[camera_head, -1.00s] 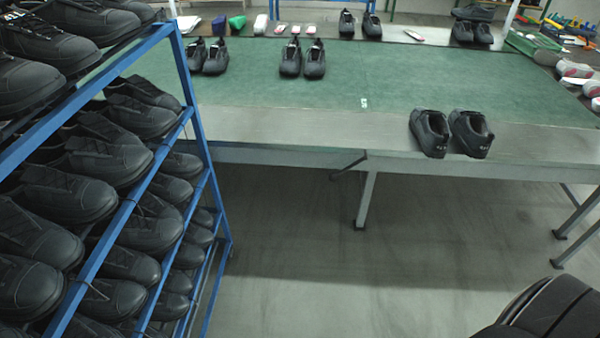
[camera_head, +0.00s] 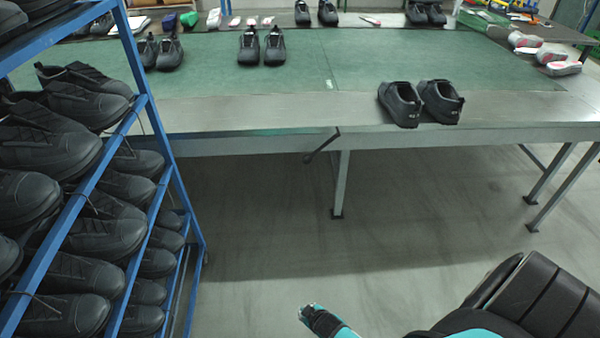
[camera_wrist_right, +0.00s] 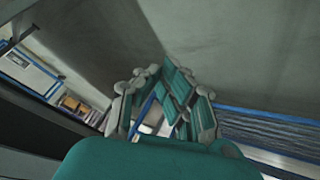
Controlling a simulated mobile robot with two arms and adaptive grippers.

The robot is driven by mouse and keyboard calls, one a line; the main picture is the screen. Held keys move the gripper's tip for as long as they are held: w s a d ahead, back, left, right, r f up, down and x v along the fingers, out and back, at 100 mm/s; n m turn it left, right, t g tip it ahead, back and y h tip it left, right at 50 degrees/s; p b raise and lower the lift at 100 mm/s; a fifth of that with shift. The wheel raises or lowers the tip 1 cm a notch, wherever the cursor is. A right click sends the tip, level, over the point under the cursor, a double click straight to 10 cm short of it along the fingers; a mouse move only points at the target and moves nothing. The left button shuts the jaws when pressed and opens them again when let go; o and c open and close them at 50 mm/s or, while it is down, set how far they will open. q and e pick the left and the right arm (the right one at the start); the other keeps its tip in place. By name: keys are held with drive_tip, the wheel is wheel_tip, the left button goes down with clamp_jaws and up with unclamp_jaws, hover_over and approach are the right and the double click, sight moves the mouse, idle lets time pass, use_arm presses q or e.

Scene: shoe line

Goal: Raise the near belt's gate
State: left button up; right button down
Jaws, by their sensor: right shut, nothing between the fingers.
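The near belt is a long green belt (camera_head: 220,88) on a grey metal frame (camera_head: 260,145). A thin dark lever (camera_head: 322,146) hangs slanted from the frame's front edge, its lower end to the left. I cannot tell for sure which part is the gate. My right gripper (camera_wrist_right: 160,75) is shut and empty in the right wrist view, with grey floor or wall beyond it. A teal and black part of my own arm shows low in the head view, well below the lever and apart from it. My left gripper is not in view.
A blue rack (camera_head: 160,130) full of black shoes stands close on the left. A pair of black shoes (camera_head: 420,102) stands on the belt's front edge, right of the lever. Table legs (camera_head: 341,185) stand below. The floor in front is clear.

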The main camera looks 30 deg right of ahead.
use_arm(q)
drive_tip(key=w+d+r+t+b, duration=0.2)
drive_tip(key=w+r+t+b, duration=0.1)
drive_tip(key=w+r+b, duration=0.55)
use_arm(e)
drive_tip(key=w+d+r+t+h, duration=0.1)
drive_tip(key=w+d+r+t, duration=0.2)
drive_tip(key=w, duration=0.4)
drive_tip(key=w+d+r+n+t+h, duration=0.1)
drive_tip(key=w+d+r, duration=0.1)
drive_tip(key=w+r, duration=0.45)
drive_tip(key=w+d+r+t+h, duration=0.1)
drive_tip(key=w+d+r+t, duration=0.15)
drive_tip(key=w, duration=0.65)
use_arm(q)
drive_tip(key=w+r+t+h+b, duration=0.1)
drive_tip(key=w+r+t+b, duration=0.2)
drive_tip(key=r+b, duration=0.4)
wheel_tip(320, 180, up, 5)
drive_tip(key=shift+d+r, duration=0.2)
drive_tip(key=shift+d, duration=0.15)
use_arm(e)
drive_tip(key=w+d+r+t+h, duration=0.1)
drive_tip(key=d+r, duration=0.3)
drive_tip(key=r, duration=0.5)
drive_tip(key=w+d+r+t+h, duration=0.2)
drive_tip(key=w+d+r, duration=0.2)
drive_tip(key=r, duration=0.5)
drive_tip(key=shift+w+r+t+h, duration=0.3)
drive_tip(key=shift+w+r+t, duration=0.05)
